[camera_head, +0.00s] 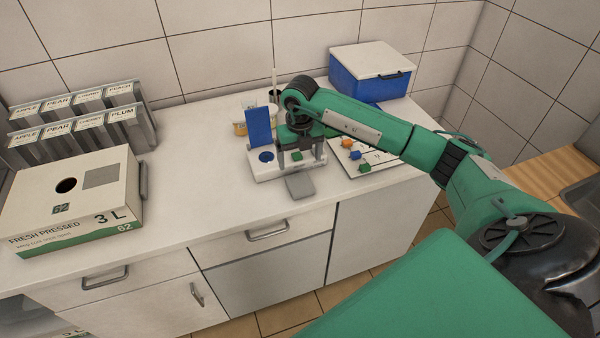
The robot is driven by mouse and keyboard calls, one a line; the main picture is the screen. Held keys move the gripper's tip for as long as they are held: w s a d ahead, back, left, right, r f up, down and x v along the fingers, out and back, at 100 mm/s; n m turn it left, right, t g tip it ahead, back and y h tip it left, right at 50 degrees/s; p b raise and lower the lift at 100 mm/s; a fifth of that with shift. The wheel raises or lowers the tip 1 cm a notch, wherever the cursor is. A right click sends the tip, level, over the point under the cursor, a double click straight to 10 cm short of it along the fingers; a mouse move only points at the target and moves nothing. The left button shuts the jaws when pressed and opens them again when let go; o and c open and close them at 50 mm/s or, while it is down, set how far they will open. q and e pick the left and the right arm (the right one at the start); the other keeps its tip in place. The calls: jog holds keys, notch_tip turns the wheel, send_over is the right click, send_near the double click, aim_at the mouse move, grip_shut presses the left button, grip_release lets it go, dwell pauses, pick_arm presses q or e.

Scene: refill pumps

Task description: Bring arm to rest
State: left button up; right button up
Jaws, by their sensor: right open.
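My right arm, green, reaches in from the right across the counter. My right gripper (299,158) points down, open, over the white stand (263,175) near the counter's middle. A small green piece (297,156) shows between its fingers; I cannot tell whether they touch it. A blue upright panel (259,127) stands on the stand just left of the gripper. A grey flat piece (300,187) sticks out at the stand's front. My wrist hides part of the stand's back. My left gripper is out of view.
A white board with coloured pieces (355,155) lies right of the gripper, partly under my forearm. A blue box with a white lid (370,72) stands behind. A juice carton (75,205) and labelled packs (70,128) stand at left. The counter (195,170) between is clear.

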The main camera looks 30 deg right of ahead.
jog(key=shift+r, duration=0.85)
